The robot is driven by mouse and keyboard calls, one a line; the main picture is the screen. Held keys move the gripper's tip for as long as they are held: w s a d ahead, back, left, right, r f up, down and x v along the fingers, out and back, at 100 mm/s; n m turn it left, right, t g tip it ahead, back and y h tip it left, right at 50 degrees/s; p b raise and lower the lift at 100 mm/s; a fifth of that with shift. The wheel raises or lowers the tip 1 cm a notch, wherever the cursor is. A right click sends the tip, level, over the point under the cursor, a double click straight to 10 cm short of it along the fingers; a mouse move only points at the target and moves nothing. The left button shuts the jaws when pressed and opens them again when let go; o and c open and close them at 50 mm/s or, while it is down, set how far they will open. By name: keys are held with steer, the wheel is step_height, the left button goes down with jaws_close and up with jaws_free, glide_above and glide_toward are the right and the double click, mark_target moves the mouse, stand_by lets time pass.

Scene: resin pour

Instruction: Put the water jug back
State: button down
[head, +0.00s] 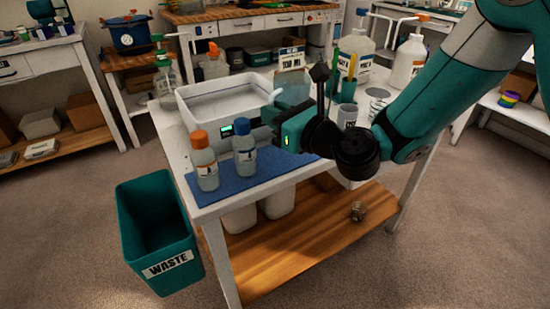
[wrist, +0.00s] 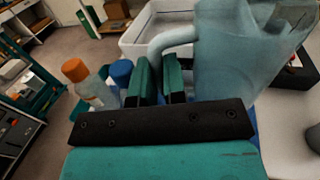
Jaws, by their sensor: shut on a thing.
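The water jug is a translucent pale blue jug. It fills the upper right of the wrist view (wrist: 235,65), and its handle runs left between my fingers. In the head view the jug (head: 291,90) shows partly behind my gripper (head: 288,126), over the right end of the white tub. My gripper, also in the wrist view (wrist: 160,78), is shut on the jug's handle. The jug looks roughly upright. Its base is hidden, so I cannot tell whether it touches anything.
An orange-capped bottle (head: 204,162) and a blue-capped bottle (head: 244,150) stand on the blue mat (head: 225,188) at the table's front left. The white tub (head: 198,109) is behind them. Cups and large bottles (head: 408,62) crowd the right back. A waste bin (head: 160,235) stands on the floor.

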steer(key=shift+f+b, duration=1.75)
steer(key=shift+f, duration=1.75)
steer(key=shift+f, duration=0.1)
steer(key=c, duration=1.2)
jaws_free()
